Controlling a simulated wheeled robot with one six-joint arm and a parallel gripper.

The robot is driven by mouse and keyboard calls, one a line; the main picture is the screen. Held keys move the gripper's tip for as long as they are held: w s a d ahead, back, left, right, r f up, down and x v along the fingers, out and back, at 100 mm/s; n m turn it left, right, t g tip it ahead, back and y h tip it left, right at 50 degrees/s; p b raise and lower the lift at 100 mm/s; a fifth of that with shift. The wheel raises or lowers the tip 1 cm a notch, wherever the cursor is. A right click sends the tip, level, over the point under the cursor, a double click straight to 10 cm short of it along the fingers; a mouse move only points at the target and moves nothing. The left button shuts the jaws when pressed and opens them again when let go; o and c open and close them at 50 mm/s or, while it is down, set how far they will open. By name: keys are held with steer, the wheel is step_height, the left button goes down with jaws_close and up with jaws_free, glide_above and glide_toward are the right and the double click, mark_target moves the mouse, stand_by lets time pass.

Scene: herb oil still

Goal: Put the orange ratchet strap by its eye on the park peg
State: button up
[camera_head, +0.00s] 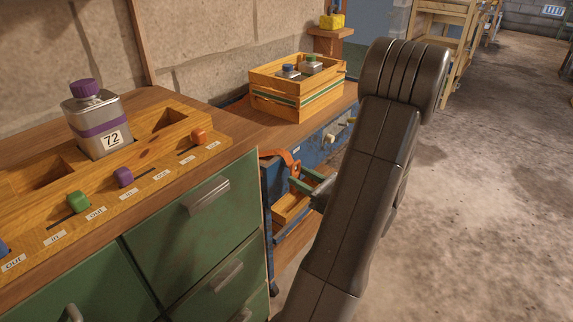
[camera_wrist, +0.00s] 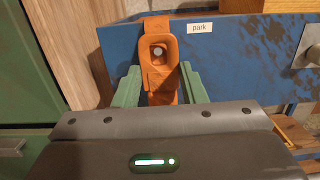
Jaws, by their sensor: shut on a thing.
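The orange ratchet strap (camera_wrist: 161,84) hangs upright against a blue panel (camera_wrist: 235,62), in the middle of the wrist view. My gripper (camera_wrist: 160,72) is shut on it, with one green finger at each side below the eye. The grey round end of the park peg (camera_wrist: 158,51) shows inside the eye's hole; how far the eye sits over it I cannot tell. A white "park" label (camera_wrist: 199,28) is to the right of the eye. In the head view the strap (camera_head: 284,157) shows at the blue unit's end, and my arm partly hides my gripper (camera_head: 306,182).
A green drawer cabinet (camera_head: 192,215) stands close at the left, bearing a wooden slider board and a bottle (camera_head: 97,118) labelled 72. A wooden crate (camera_head: 290,100) with bottles stands on the bench behind. The concrete floor (camera_head: 475,190) at the right is clear.

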steer(key=shift+x, duration=0.9)
stand_by(1.1)
steer(key=shift+w+a+f, duration=0.2)
steer(key=shift+a+f, duration=0.1)
steer(key=shift+f, duration=0.1)
stand_by(0.7)
steer(key=shift+f, duration=0.2)
stand_by(0.4)
steer(key=o, duration=1.1)
steer(key=shift+c, duration=0.2)
steer(key=p+v, duration=0.3)
steer(key=v, duration=1.1)
steer(key=shift+w+a, duration=0.1)
steer(key=shift+a, duration=0.05)
